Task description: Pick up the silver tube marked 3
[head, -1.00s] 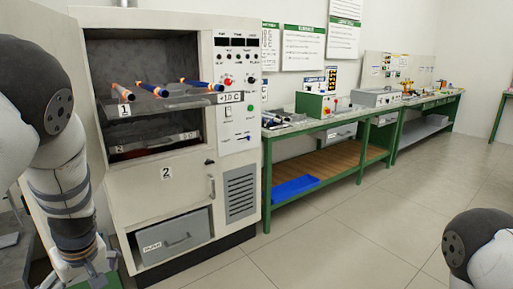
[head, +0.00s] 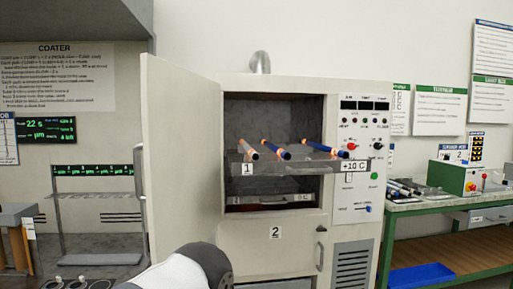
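I cannot make out a number 3 on any tube. Three rods lie on the upper shelf (head: 290,168) of the open cabinet (head: 270,232). The left rod (head: 249,150) is pale with orange ends. Several silver and dark tubes (head: 404,188) lie on the green bench at the right, too small to read. Part of my own arm shows at the bottom centre. Neither gripper is in view.
The cabinet door (head: 182,165) stands wide open to the left. A lower shelf (head: 268,200) sits inside. The green bench (head: 450,205) carries a green box (head: 454,177), with a blue tray (head: 421,275) below. A rack (head: 96,200) and a lit display (head: 47,130) are at the left.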

